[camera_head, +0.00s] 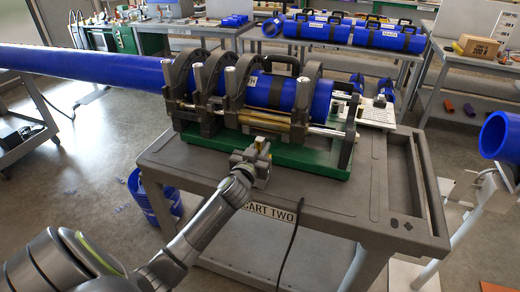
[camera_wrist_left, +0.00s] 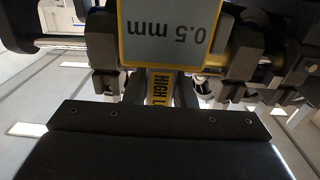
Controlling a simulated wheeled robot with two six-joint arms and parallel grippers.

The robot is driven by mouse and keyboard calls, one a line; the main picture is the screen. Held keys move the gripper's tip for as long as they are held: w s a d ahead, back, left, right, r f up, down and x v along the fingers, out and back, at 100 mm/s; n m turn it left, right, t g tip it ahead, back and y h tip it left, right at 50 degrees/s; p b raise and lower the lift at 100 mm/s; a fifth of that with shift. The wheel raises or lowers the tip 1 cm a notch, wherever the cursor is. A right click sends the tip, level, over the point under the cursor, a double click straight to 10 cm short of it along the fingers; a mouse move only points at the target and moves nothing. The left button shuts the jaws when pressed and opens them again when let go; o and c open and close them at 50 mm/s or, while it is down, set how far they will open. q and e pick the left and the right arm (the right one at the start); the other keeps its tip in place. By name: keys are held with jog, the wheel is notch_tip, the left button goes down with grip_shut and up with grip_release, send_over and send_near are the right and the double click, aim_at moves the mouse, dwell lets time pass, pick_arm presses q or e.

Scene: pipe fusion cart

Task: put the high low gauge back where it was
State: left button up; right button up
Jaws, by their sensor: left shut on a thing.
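The high low gauge shows in the left wrist view as a yellow strip (camera_wrist_left: 157,88) lettered "HIGH L". Just above it is a grey plate with a yellow edge (camera_wrist_left: 170,35), marked "0.5 mm", which looks like part of the gauge. My left gripper (camera_head: 255,160) is shut on the gauge at the front edge of the cart (camera_head: 372,178), beside the green base of the fusion machine. In the head view only a small yellow and grey bit of the gauge (camera_head: 263,145) shows; the gripper hides the rest. I cannot tell whether the gauge touches anything. My right gripper is out of view.
The fusion machine (camera_head: 312,82) clamps a long blue pipe (camera_head: 80,64) that reaches far left. A white panel (camera_head: 378,112) with small items is at its right. The cart top is bare at front right. A black cable (camera_head: 290,248) hangs over the front edge.

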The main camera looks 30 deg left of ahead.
pick_arm(q)
jog(key=shift+f, duration=0.15)
jog(key=o, duration=0.9)
jog(key=shift+o, duration=0.2)
jog(key=shift+r, duration=0.2)
jog(key=b+v, duration=0.1)
jog(key=v, duration=1.1)
jog(key=shift+b, duration=0.4)
